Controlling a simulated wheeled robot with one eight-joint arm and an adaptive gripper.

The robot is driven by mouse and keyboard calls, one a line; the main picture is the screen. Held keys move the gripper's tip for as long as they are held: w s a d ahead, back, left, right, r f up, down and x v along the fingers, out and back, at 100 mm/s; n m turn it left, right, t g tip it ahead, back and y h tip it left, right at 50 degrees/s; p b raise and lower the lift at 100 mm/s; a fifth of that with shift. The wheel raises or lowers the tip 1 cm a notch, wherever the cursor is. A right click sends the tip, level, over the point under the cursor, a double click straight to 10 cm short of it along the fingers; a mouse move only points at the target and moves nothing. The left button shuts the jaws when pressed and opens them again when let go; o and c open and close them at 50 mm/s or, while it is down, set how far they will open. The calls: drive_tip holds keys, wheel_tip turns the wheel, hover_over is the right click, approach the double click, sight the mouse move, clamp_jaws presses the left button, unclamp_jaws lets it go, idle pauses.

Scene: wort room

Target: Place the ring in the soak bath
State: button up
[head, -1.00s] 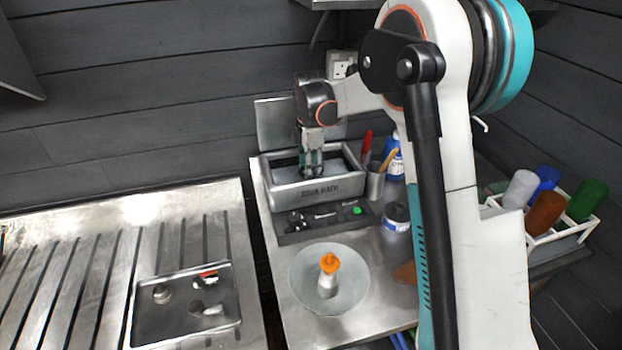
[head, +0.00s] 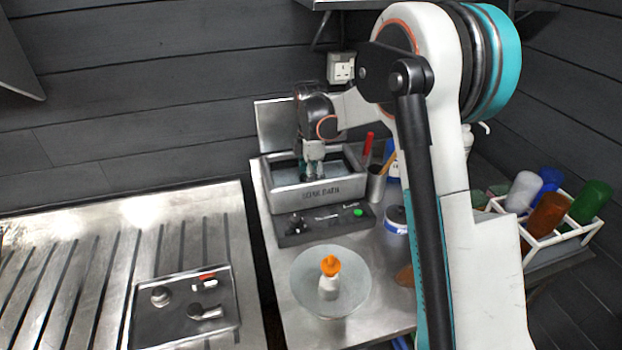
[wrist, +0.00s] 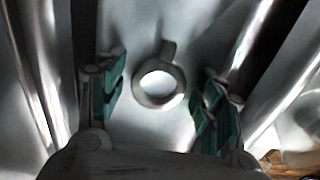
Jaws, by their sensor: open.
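The soak bath (head: 322,193) is a lettered metal basin with its lid raised behind it, at the back of the metal side table. My gripper (head: 313,172) is over and partly inside the bath in the head view. In the wrist view my gripper (wrist: 160,100) is open, its green-padded fingers apart. The ring (wrist: 160,86), grey with a short tab, lies on the bath's metal floor between and slightly beyond the fingers, with no finger touching it that I can see. The ring is hidden in the head view.
A round dish (head: 305,280) holds an orange-capped bottle (head: 329,278). A cup with tools (head: 375,184) and a tub (head: 396,220) stand at the right. The bath's walls flank my gripper.

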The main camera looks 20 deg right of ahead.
wheel_tip(320, 180, up, 12)
drive_tip(key=p, duration=0.3)
drive_tip(key=s+r+m+t, duration=0.2)
drive_tip(key=s+r+m, duration=0.2)
drive_tip(key=s+r, duration=0.35)
drive_tip(key=s+f+m+t, duration=0.1)
drive_tip(key=s+m+t, duration=0.1)
drive_tip(key=s+m, duration=0.5)
drive_tip(key=s+f+m+t, duration=0.1)
drive_tip(key=s+m+t, duration=0.2)
drive_tip(key=s, duration=1.6)
drive_tip(key=m, duration=0.4)
drive_tip(key=shift+f, duration=0.25)
drive_tip(key=shift+s+a, duration=0.1)
drive_tip(key=shift+c, duration=0.2)
